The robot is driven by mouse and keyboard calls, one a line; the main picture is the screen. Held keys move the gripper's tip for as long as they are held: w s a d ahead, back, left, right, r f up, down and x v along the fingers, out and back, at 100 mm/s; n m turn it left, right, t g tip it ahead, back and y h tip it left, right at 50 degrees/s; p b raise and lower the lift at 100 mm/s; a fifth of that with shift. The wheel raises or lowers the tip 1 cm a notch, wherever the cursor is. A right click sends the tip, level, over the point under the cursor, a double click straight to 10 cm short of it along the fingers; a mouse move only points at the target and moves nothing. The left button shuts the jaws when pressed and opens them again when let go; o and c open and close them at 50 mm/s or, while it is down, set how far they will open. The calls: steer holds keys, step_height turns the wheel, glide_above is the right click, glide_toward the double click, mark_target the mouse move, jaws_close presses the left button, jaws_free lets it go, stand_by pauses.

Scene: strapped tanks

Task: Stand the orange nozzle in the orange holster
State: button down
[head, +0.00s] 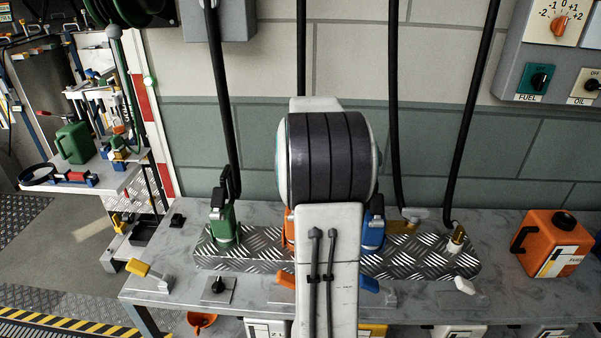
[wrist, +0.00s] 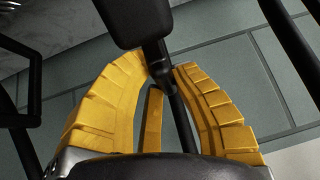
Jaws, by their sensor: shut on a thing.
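My gripper (wrist: 160,68) has yellow ribbed fingers, shut on a black part of a nozzle (wrist: 157,55) in the wrist view. A wide black block rises above the fingertips, and a black hose or bar runs down between the fingers. No orange shows on the held part; its hose line in the head view suggests the orange nozzle. In the head view my arm hides the gripper and the held nozzle. A sliver of orange, likely the orange holster (head: 289,228), shows at the left edge of my arm on the tread-plate strip; its opening is hidden.
A green holster (head: 226,232) with a nozzle stands left, a blue one (head: 372,234) right of my arm. Levers line the bench front. An orange can (head: 552,244) stands far right. Black hoses hang behind.

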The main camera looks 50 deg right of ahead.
steer(key=shift+f, duration=0.25)
steer(key=c, duration=1.1)
jaws_free()
steer(key=shift+o, duration=0.2)
steer(key=shift+f, duration=0.1)
steer(key=shift+s+a, duration=0.1)
steer(key=v, duration=1.2)
